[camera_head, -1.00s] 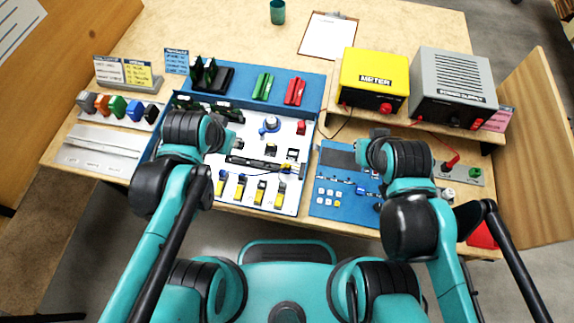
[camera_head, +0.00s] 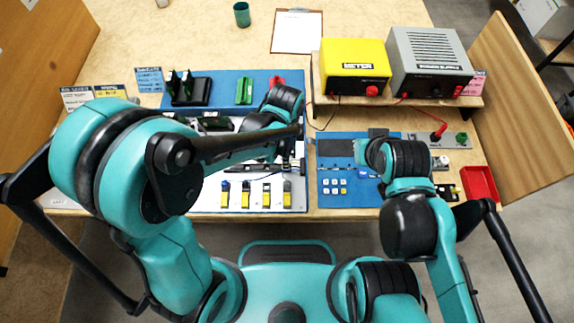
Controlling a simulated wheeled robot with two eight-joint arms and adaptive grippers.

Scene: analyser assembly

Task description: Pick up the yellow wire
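I cannot make out a distinct yellow wire. Several yellow-bodied parts (camera_head: 265,194) stand in a row along the front of the white tray (camera_head: 298,190). Thin dark lines show just behind them, partly covered by my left arm. My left arm reaches across the tray from the left, with its wrist over the tray's back right area; the wrist and forearm hide its gripper. My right gripper (camera_head: 377,134) is over the back of the blue board (camera_head: 328,199), mostly hidden by its wrist, so its fingers are not clear.
The yellow meter (camera_head: 354,62) and grey power supply (camera_head: 430,60) stand on a raised shelf at the back right. A red bin (camera_head: 480,184) is at the right edge. Green and black racks (camera_head: 188,88) stand behind the tray.

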